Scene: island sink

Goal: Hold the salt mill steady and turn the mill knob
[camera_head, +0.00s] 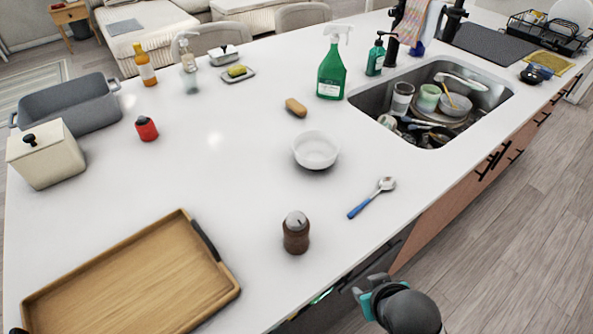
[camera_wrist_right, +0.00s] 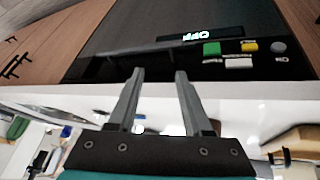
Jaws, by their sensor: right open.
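The salt mill (camera_head: 296,240) stands upright on the white counter, with a dark brown body and a grey metal knob (camera_head: 295,219) on top. My right gripper (camera_head: 368,286) is off the counter's front edge, to the right of and nearer than the mill, not touching it. In the right wrist view the two fingers of this gripper (camera_wrist_right: 160,74) are apart with nothing between them. The mill cannot be made out in the wrist view.
A wooden tray (camera_head: 70,281) lies left of the mill. A blue-handled spoon (camera_head: 364,203) and white bowl (camera_head: 316,165) lie beyond it. The sink (camera_head: 362,98) holds dishes. An appliance panel (camera_wrist_right: 225,60) with coloured buttons faces the right gripper. Counter around the mill is clear.

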